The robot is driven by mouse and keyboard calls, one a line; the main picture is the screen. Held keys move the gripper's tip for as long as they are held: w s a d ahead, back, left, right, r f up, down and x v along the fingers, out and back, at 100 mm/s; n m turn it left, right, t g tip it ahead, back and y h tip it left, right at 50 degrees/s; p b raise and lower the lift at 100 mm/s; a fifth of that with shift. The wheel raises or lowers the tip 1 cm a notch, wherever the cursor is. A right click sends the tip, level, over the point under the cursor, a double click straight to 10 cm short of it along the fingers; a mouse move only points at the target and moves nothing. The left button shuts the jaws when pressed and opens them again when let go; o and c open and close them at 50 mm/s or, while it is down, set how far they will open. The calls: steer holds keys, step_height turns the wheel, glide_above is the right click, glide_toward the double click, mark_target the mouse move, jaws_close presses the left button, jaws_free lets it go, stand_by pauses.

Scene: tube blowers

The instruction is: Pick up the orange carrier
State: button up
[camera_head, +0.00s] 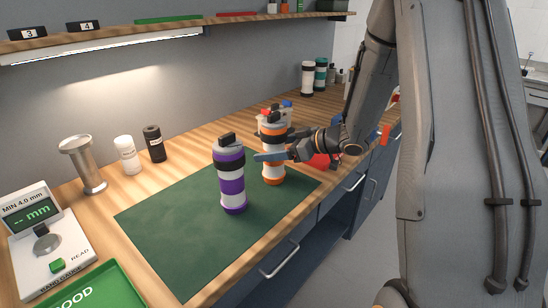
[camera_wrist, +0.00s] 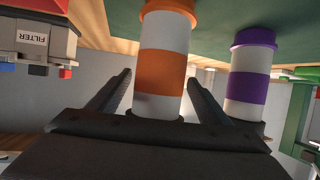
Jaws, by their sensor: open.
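The orange carrier (camera_head: 273,172) is a white cylinder with orange bands and dark parts near its top. It stands upright on the green mat (camera_head: 165,228), near the mat's far right end. My gripper (camera_head: 270,150) is at its upper part, open. In the wrist view the orange carrier (camera_wrist: 163,70) sits between the two spread fingers (camera_wrist: 160,95), with a gap visible on each side. The purple carrier (camera_head: 232,180) stands upright just left of it on the mat, and it also shows outside the right finger in the wrist view (camera_wrist: 248,85).
A box labelled FILTER (camera_wrist: 35,38) is at the left of the wrist view. A band gauge (camera_head: 45,238), a green GOOD tray (camera_head: 85,292), a metal stand (camera_head: 84,165) and two small bottles are at the left. The mat's left part is clear.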

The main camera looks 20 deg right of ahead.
steer(key=shift+x, duration=1.55)
steer(key=shift+c, duration=0.2)
steer(key=shift+w, duration=0.1)
steer(key=c, duration=1.2)
steer(key=shift+r, duration=0.15)
